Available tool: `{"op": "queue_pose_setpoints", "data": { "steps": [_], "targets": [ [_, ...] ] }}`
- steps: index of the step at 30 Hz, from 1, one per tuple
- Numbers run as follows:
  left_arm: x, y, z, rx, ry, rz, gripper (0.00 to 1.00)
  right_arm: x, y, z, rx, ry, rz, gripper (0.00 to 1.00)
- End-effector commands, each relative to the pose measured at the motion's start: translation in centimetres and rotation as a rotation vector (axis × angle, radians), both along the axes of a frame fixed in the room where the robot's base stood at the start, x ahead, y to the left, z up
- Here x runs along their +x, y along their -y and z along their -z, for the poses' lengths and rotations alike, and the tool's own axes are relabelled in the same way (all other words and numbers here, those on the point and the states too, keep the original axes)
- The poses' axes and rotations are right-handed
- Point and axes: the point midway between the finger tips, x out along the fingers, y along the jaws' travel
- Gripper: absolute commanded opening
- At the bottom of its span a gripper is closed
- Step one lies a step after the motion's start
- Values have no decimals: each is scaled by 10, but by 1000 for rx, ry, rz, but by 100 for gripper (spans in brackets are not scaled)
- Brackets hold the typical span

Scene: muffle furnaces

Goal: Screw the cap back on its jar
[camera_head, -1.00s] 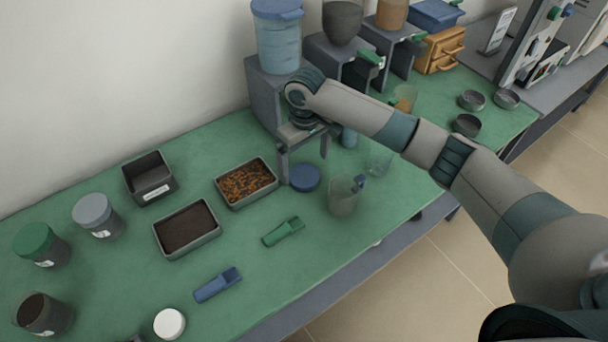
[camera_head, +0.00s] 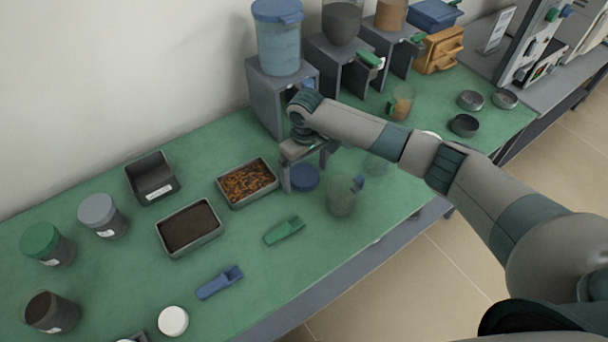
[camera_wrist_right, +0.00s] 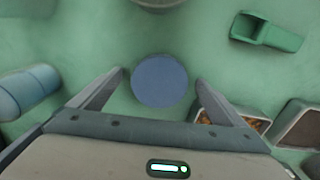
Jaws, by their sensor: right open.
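A round blue cap (camera_head: 304,178) lies flat on the green bench. My right gripper (camera_head: 306,173) is open above it, fingers pointing down. In the right wrist view the blue cap (camera_wrist_right: 160,80) lies between the two spread fingers, apart from both. An uncapped jar with dark contents (camera_head: 50,313) stands at the lower left. A white cap (camera_head: 173,321) lies to its right. An open clear vessel (camera_head: 343,196) stands to the right of the blue cap. I cannot tell which vessel the blue cap fits. My left gripper is out of view.
Jars with a green lid (camera_head: 43,242) and a grey lid (camera_head: 101,214) stand at the left. Trays of brown pieces (camera_head: 275,183) and dark powder (camera_head: 219,232) are near the gripper. A green scoop (camera_head: 284,231) and blue scoop (camera_head: 219,283) lie in front. Dispensers (camera_head: 277,40) line the back.

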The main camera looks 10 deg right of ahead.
Motion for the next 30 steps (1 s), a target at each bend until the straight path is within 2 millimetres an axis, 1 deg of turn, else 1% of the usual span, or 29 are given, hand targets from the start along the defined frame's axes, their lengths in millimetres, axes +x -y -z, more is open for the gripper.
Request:
{"op": "queue_pose_setpoints", "data": {
  "steps": [4,5,6,8,9,10,13,14,23,26,30],
  "targets": [
    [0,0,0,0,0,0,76,0,0,0,0,0,0,96],
    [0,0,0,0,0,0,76,0,0,0,0,0,0,88],
    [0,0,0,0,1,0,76,0,0,0,0,0,0,79],
    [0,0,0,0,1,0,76,0,0,0,0,0,0,64],
    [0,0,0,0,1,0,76,0,0,0,0,0,0,55],
    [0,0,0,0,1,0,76,0,0,0,0,0,0,53],
    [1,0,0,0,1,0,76,0,0,0,0,0,0,53],
    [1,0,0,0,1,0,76,0,0,0,0,0,0,49],
    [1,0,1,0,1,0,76,0,0,-3,0,1,0,49],
    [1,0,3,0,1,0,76,1,-1,-9,2,1,0,49],
    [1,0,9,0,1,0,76,1,-1,-26,2,2,0,49]
  ]
}}
